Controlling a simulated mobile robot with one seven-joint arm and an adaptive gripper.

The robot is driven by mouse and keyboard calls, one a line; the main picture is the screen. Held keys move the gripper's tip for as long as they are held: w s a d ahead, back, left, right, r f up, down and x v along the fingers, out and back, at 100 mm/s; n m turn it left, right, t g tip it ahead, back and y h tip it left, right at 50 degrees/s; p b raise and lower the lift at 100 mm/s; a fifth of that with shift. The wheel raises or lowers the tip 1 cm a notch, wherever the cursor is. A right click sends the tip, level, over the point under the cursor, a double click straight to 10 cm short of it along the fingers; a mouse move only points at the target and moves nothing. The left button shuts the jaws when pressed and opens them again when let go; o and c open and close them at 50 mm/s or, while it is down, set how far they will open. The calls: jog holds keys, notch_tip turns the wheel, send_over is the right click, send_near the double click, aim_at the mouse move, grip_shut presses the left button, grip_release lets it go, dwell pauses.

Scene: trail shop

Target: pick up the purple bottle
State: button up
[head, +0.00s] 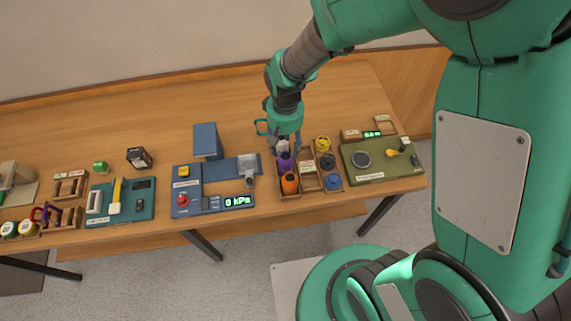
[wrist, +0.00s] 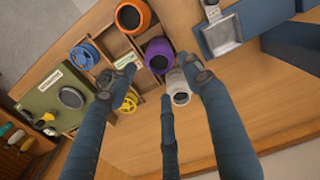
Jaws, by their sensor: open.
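The purple bottle (head: 285,163) stands in a wooden rack (head: 279,194) between an orange bottle (head: 290,184) and a white bottle (head: 282,145). In the wrist view I look down on the purple bottle (wrist: 158,54), with the orange bottle (wrist: 132,17) above it and the white bottle (wrist: 179,88) below it. My gripper (head: 286,146) is over the rack's far end, near the white and purple bottles. Its dark fingers (wrist: 158,72) are spread, with nothing held. The purple bottle lies just beyond the fingertips in the wrist view.
Yellow, dark and blue spools (head: 322,143) fill the compartments right of the bottles. A blue pressure station (head: 213,203) reading 0 kPa stands close to the left. A green board (head: 371,172) lies to the right. The table behind the rack is mostly clear.

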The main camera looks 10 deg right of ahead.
aim_at(285, 155)
jog(key=shift+f, duration=2.25)
jog(key=shift+s+f+b, duration=0.15)
jog(key=shift+f+b, duration=0.65)
jog(key=shift+f, duration=1.8)
jog(key=c, duration=1.1)
jog(key=shift+o, duration=0.2)
jog(key=shift+r, duration=0.1)
jog(key=shift+r+p, duration=0.85)
jog(key=shift+r, duration=4.1)
